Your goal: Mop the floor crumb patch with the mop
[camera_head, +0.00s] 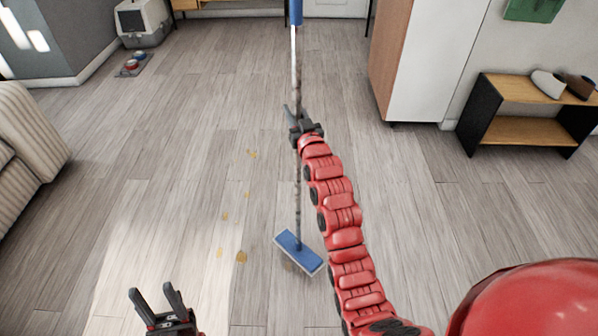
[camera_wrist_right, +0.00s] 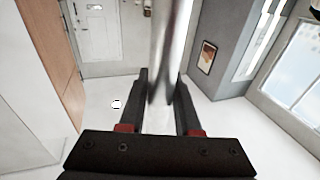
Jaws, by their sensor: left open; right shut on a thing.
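The mop (camera_head: 297,196) stands nearly upright in the middle of the head view, with a blue top grip and a metal shaft. Its flat blue mop head (camera_head: 299,252) is low in the picture, at the floor. The crumb patch (camera_head: 241,257) is several yellow-brown spots scattered on the floor just left of the mop head. My right gripper (camera_head: 298,128) is shut on the mop shaft; in the right wrist view the shaft (camera_wrist_right: 172,45) runs up between the fingers. My left gripper (camera_head: 157,296) is open and empty at the bottom left, apart from the crumbs.
A wooden shelf (camera_head: 530,94) with shoes and a tall white cabinet (camera_head: 424,65) stand at the right. A cream sofa-like piece (camera_head: 27,130) is at the left edge. A litter box (camera_head: 142,22) and bowls (camera_head: 131,66) are at the back left. The wooden floor around the crumbs is clear.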

